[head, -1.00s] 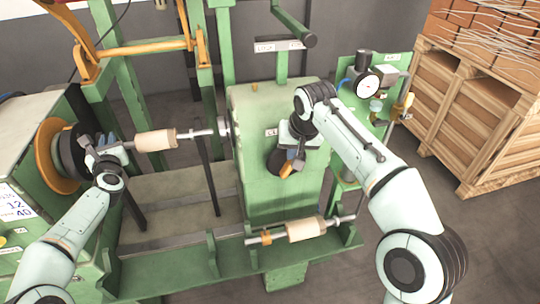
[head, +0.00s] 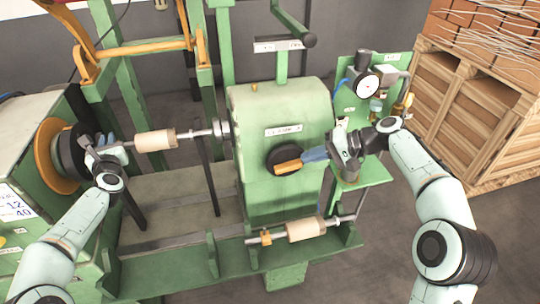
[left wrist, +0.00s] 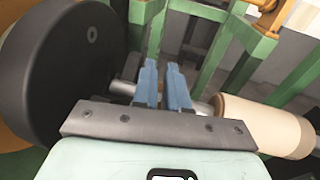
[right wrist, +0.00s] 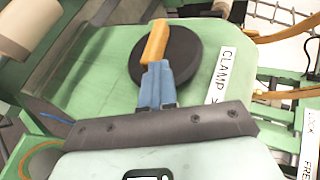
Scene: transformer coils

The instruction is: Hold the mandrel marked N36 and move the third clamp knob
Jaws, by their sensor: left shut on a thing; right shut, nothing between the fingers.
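A mandrel with a cream sleeve (head: 155,140) lies level between the dark chuck (head: 72,150) and the green clamp housing (head: 280,100). I cannot read an N36 mark on it. My left gripper (left wrist: 165,78) is shut on its metal shaft (left wrist: 122,88), between chuck and sleeve. The clamp knob is a black disc (right wrist: 185,62) with an orange bar (right wrist: 155,42), on the housing's front below a CLAMP label (right wrist: 221,75); it also shows in the head view (head: 280,153). My right gripper (right wrist: 155,68) is shut and empty, its fingertips at the bar's end.
A second cream-sleeved mandrel (head: 305,230) rests on the front rack. A gauge (head: 368,86) stands on the green panel to the right. A wooden crate (head: 480,110) is at the far right. A dark upright post (head: 208,170) stands below the held mandrel.

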